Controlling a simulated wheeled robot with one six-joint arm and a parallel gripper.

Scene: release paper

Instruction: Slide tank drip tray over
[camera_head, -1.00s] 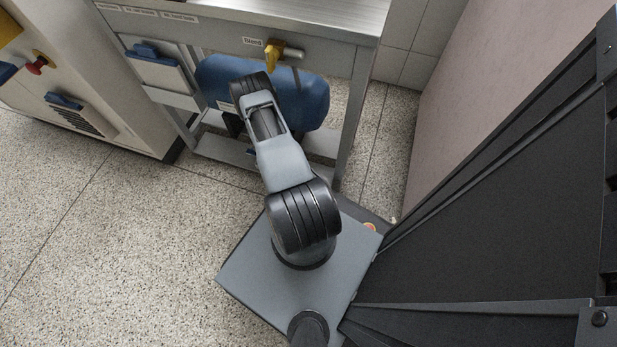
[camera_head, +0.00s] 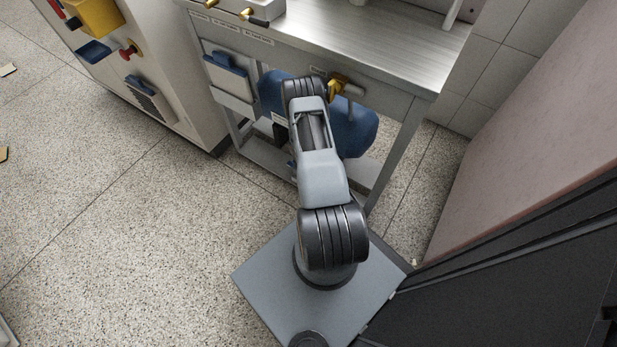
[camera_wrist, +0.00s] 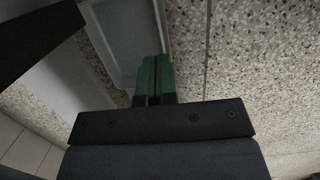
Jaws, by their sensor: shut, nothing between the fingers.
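The blue tank (camera_head: 356,132) hangs under the metal bench, partly hidden behind my arm in the head view. In the wrist view a shallow grey tray with a raised rim (camera_wrist: 122,40) lies beyond my fingers; it looks like the drip tray. My gripper (camera_wrist: 153,62) has green fingers, shut together and empty. The fingertips overlap the tray's near edge in the picture; I cannot tell if they touch it. In the head view my arm hides the gripper and the tray cannot be made out.
The metal bench (camera_head: 370,50) has legs and a low shelf (camera_head: 262,155). A yellow-handled valve (camera_head: 338,88) sticks out of its front. A cream cabinet (camera_head: 165,90) stands at left, a pinkish panel (camera_head: 530,140) at right. The speckled floor (camera_head: 120,230) is open at front left.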

